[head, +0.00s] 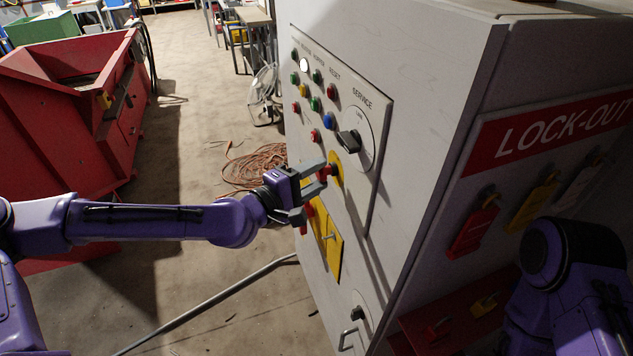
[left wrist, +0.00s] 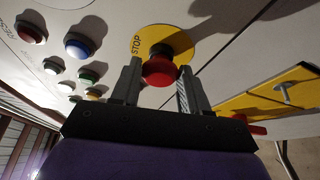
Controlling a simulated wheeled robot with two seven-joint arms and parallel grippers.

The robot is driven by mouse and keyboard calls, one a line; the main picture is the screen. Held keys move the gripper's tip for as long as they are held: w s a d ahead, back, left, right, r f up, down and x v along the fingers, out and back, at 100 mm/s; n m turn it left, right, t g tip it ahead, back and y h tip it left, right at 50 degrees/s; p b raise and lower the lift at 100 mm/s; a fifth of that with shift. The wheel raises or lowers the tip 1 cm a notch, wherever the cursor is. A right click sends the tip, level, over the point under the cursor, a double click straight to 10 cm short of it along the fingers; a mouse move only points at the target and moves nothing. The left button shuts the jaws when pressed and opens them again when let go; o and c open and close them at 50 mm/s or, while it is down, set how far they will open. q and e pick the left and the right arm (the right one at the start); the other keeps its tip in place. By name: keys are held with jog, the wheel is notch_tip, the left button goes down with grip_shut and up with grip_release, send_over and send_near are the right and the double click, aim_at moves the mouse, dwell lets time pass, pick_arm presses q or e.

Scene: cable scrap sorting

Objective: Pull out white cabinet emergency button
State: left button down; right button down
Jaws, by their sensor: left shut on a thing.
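The white cabinet (head: 425,70) stands at the right of the head view with its control panel facing left. Its red mushroom-shaped emergency button (head: 326,171) sits on a round yellow plate, marked STOP (left wrist: 138,45) in the left wrist view. My left gripper (head: 314,187) is at the panel, its fingers on either side of the button. In the left wrist view the red head (left wrist: 161,71) lies between the two fingers, and my left gripper is shut on it. My right arm shows at the lower right, but its gripper is out of view.
Coloured buttons and lamps (head: 316,104) and a black rotary switch (head: 348,140) sit above the button. A yellow plate (head: 327,236) with a handle is below. A lock-out board (head: 540,150) with tags is on the cabinet's side. A red bin (head: 60,110) stands left; cable (head: 255,166) lies on the floor.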

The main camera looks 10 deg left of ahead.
pick_arm(q)
jog(key=shift+s, duration=0.1)
jog(key=c, duration=0.5)
grip_release()
jog(key=shift+a+f, duration=0.1)
jog(key=shift+a, duration=0.05)
jog(key=shift+c, duration=0.2)
jog(key=shift+s+a, duration=0.2)
jog(key=shift+a, duration=0.05)
jog(key=p+v, duration=0.6)
jog(key=v, duration=0.4)
jog(key=shift+p, duration=0.35)
jog(key=shift+d, duration=0.1)
